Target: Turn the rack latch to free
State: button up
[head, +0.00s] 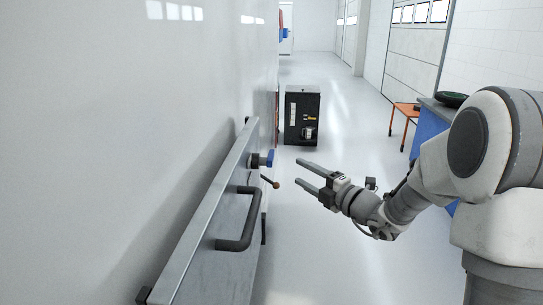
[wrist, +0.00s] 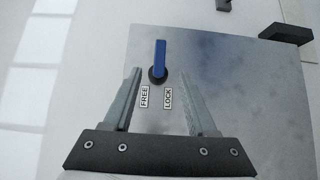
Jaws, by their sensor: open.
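The rack latch (head: 269,158) is a blue handle on a dark round base, on the grey rack panel (head: 205,210). In the wrist view the blue handle (wrist: 160,57) points up, tilted very slightly, from its dark pivot. A FREE label (wrist: 144,97) is below it to the left and a LOCK label (wrist: 168,98) below it to the right. My gripper (head: 298,174) is open and empty, to the right of the latch with a gap between them. In the wrist view its fingers (wrist: 161,73) frame the labels, and the latch appears between the fingertips.
A black bar handle (head: 238,235) sticks out from the panel, nearer than the latch. A thin lever with a brown ball end (head: 276,184) juts out just below the latch. A black cabinet (head: 302,115) stands beyond. The floor to the right of the panel is clear.

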aim_at(271, 156)
jog(key=x, duration=1.3)
jog(key=shift+w+a+p, duration=0.1)
jog(key=shift+p, duration=0.25)
jog(key=shift+c, duration=0.3)
grip_shut()
